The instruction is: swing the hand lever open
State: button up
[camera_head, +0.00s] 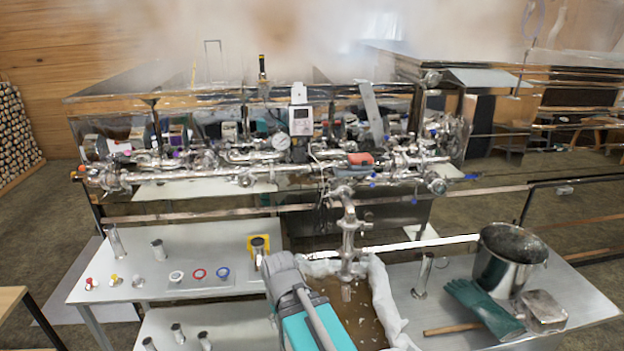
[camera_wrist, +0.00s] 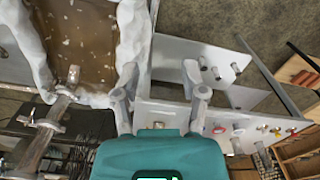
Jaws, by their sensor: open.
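A metal draw-off pipe with valve fittings (camera_head: 350,240) hangs from the evaporator's front, above a cloth-lined tub of brown liquid. A long pale bar (camera_head: 425,243) reaches right from beside this pipe; I cannot tell whether it is the hand lever or a rail behind.
The tub's white cloth (camera_head: 385,300) borders the pipe. A steel pot (camera_head: 508,260), green gloves (camera_head: 482,308) and a metal box (camera_head: 541,311) stand on the right table. Small caps and cups sit on the left table (camera_head: 130,265). Steam covers the evaporator's top.

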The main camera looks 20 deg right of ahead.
jog(key=shift+a, duration=0.1)
jog(key=w+d+r+m+t+y, duration=0.2)
jog(key=w+m+t+y, duration=0.1)
jog(key=w, duration=0.7)
jog(key=m+t+h+p, duration=0.1)
jog(key=m+t, duration=1.2)
jog(key=m, duration=0.1)
send_near(314, 179)
jog(key=v, duration=0.2)
jog(key=shift+s+d, duration=0.15)
jog(key=shift+s, duration=0.15)
jog(key=shift+w+f, duration=0.1)
jog(key=shift+w, duration=0.05)
jog(key=b+x, duration=0.1)
jog(key=x, duration=1.2)
jog(key=shift+w+b, duration=0.25)
jog(key=shift+b, duration=0.05)
